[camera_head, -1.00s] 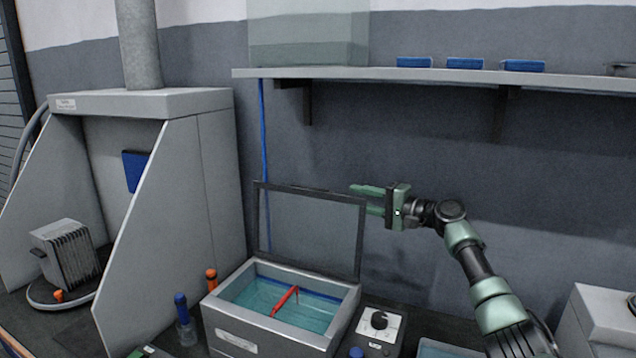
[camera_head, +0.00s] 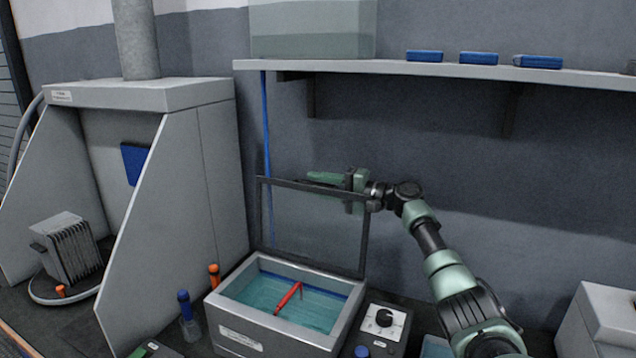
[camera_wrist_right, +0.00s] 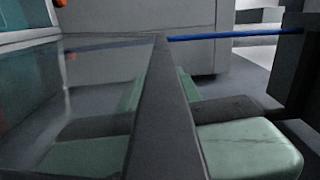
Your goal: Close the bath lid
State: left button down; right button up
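The bath (camera_head: 285,308) is a grey box with blue-green liquid at the bottom centre of the head view, and a red item lies in it. Its lid (camera_head: 312,225), a clear pane with a dark frame, stands upright at the bath's back edge. My right gripper (camera_head: 322,188) is open at the lid's upper right part, with its fingers pointing left. The pane and frame partly cover it, and contact is unclear. In the right wrist view the lid's frame (camera_wrist_right: 160,110) crosses in front of the green fingers. My left gripper is out of view.
A shelf (camera_head: 430,68) with blue boxes runs along the wall above. A grey hood (camera_head: 185,170) stands left of the bath. A control box with a dial (camera_head: 384,318) is right of it. Blue-topped and orange-topped items (camera_head: 214,275) stand beside the bath's left side.

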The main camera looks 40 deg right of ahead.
jog(key=shift+w, duration=0.1)
jog(key=shift+a, duration=0.1)
grip_shut()
jog(key=shift+f, duration=0.1)
dwell(1.2)
